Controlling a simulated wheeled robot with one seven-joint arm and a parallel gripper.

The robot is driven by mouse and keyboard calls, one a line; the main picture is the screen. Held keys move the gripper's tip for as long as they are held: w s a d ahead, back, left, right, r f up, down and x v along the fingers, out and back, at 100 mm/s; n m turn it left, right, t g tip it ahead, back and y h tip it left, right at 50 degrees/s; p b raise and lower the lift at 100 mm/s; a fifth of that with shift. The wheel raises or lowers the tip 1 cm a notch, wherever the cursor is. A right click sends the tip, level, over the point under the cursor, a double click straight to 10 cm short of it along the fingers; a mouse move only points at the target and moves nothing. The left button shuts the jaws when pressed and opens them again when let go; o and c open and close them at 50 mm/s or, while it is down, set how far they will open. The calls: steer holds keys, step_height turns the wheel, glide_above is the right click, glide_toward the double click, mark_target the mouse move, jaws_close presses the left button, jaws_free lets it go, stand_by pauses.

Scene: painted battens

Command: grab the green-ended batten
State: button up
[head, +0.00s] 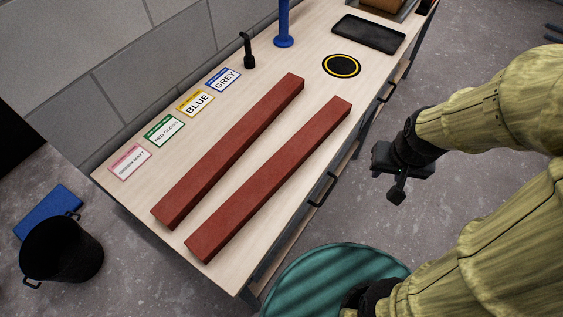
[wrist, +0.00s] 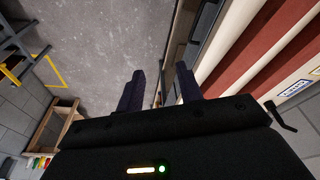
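Two long red-brown battens lie side by side on the wooden bench, a left one (head: 230,150) and a right one (head: 270,180), with a strip of bare bench between them. Their visible faces and near ends are red-brown; I see no green end on either, and their far end faces are hidden. Parts of red battens also show at the upper right of the wrist view (wrist: 285,60). My gripper (head: 396,190) is off the bench's right side, apart from both battens. In the wrist view its two fingers (wrist: 160,88) stand apart with nothing between them.
A blue post (head: 283,25), black-yellow disc (head: 341,65) and black tray (head: 368,33) are farther back. A teal drum (head: 325,282) stands by the bench.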

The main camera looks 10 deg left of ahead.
steer(key=shift+o, duration=0.4)
steer(key=o, duration=0.4)
steer(key=shift+c, duration=0.2)
steer(key=o, duration=0.4)
steer(key=shift+w+a, duration=0.25)
steer(key=shift+a, duration=0.05)
steer(key=o, duration=0.3)
steer(key=w+a+m, duration=0.1)
steer(key=w+a, duration=0.1)
steer(key=a, duration=0.1)
steer(key=w+a+m+g, duration=0.1)
steer(key=w+a, duration=0.1)
steer(key=a, duration=0.2)
steer(key=w+a+m, duration=0.1)
steer(key=w+a, duration=0.1)
steer(key=a, duration=0.2)
steer(key=shift+a+r+g+y+p, duration=0.2)
steer(key=shift+r+g+y+p, duration=0.1)
steer(key=shift+g+p, duration=0.1)
steer(key=m, duration=0.3)
glide_above(282, 164)
steer(key=shift+r+g, duration=0.35)
steer(key=shift+g, duration=0.05)
step_height(282, 164, down, 12)
steer(key=shift+f, duration=0.1)
